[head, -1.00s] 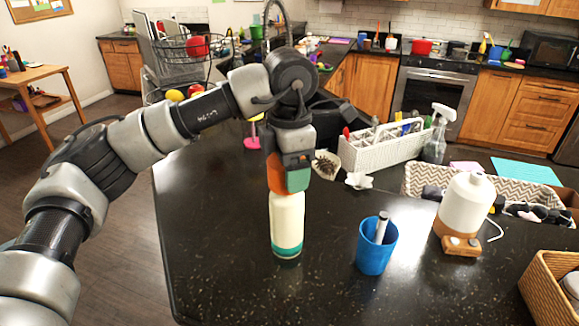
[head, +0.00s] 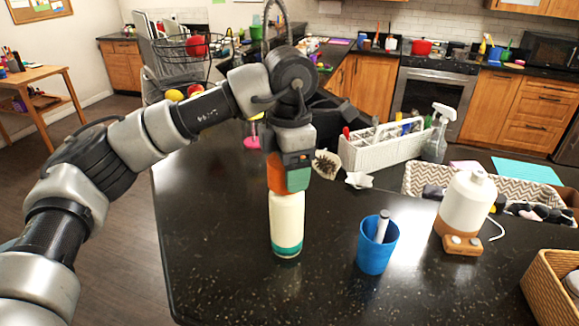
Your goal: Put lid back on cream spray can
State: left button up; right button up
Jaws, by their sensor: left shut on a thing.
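The cream spray can (head: 287,222), white with a teal band at its base, stands upright on the black counter. My left gripper (head: 288,186) comes down from above, and its orange and green fingers are at the top of the can. It is shut, and what it grips is hidden between the fingers. The lid cannot be made out separately; whether it is seated on the can is hidden too. My right gripper is not in view.
A blue cup (head: 373,255) holding a white stick stands right of the can. A white pump bottle (head: 467,207) on a wooden base is farther right. A white caddy (head: 385,147) and a spray bottle (head: 436,138) stand behind. The counter (head: 215,230) left of the can is clear.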

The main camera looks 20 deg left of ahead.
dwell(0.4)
pick_arm(q)
jog(key=o, duration=1)
jog(key=shift+r+p, duration=2.05)
jog(key=shift+r, duration=1.45)
grip_shut()
